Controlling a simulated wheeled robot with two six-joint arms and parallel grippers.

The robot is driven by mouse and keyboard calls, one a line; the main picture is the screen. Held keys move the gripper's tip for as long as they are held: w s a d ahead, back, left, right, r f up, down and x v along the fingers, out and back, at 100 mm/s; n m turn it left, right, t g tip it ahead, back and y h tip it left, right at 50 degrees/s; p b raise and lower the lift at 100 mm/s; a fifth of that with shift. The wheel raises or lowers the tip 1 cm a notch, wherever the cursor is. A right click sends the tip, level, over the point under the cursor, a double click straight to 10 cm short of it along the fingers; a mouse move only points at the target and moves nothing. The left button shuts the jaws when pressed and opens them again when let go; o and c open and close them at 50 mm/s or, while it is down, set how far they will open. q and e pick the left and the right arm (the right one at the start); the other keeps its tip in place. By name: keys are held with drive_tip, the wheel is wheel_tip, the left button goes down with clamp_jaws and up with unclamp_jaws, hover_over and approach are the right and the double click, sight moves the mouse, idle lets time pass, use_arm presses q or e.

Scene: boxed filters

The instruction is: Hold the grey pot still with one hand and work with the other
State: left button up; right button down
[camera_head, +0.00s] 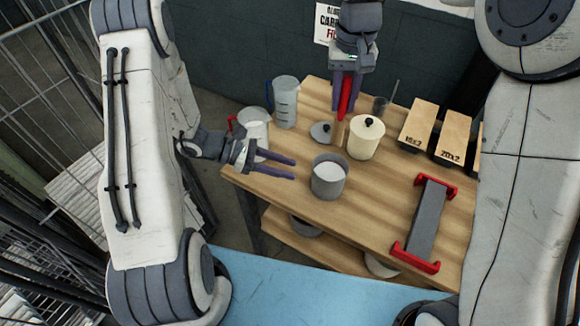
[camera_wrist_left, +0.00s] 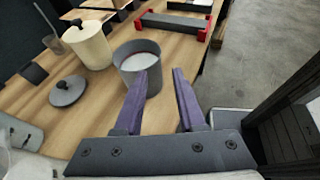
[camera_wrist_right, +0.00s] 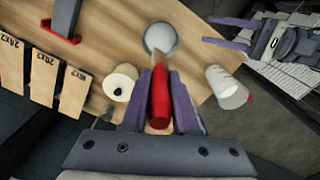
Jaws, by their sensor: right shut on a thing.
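The grey pot (camera_head: 328,180) stands open and upright on the wooden table, with white contents inside. It also shows in the left wrist view (camera_wrist_left: 138,75) and the right wrist view (camera_wrist_right: 161,40). My left gripper (camera_head: 294,169) is open and empty, just left of the pot, its fingers apart and pointing towards it; the pot is not between them. My right gripper (camera_head: 347,100) is shut on a red-handled tool (camera_wrist_right: 160,100) and holds it upright above and behind the pot. The tool's lower part is pale and wood-coloured; its tip is not clear. A grey lid (camera_head: 321,134) lies behind the pot.
A cream canister (camera_head: 366,140) with a black knob stands behind the pot to the right. A clear jug (camera_head: 285,105) and a white jug (camera_head: 254,127) stand at the back left. Labelled boxes (camera_head: 417,124) and a red-ended grey bar (camera_head: 427,218) are on the right.

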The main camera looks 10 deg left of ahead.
sight(329, 181)
use_arm(q)
drive_tip(key=x, duration=1.2)
drive_tip(key=shift+w, duration=0.1)
clamp_jaws()
drive_tip(key=shift+a+f, duration=0.1)
idle(1.3)
use_arm(e)
wheel_tip(329, 181, down, 4)
drive_tip(key=shift+s+a+f, duration=0.1)
drive_tip(key=shift+s, duration=0.05)
drive_tip(key=shift+f, duration=7.1)
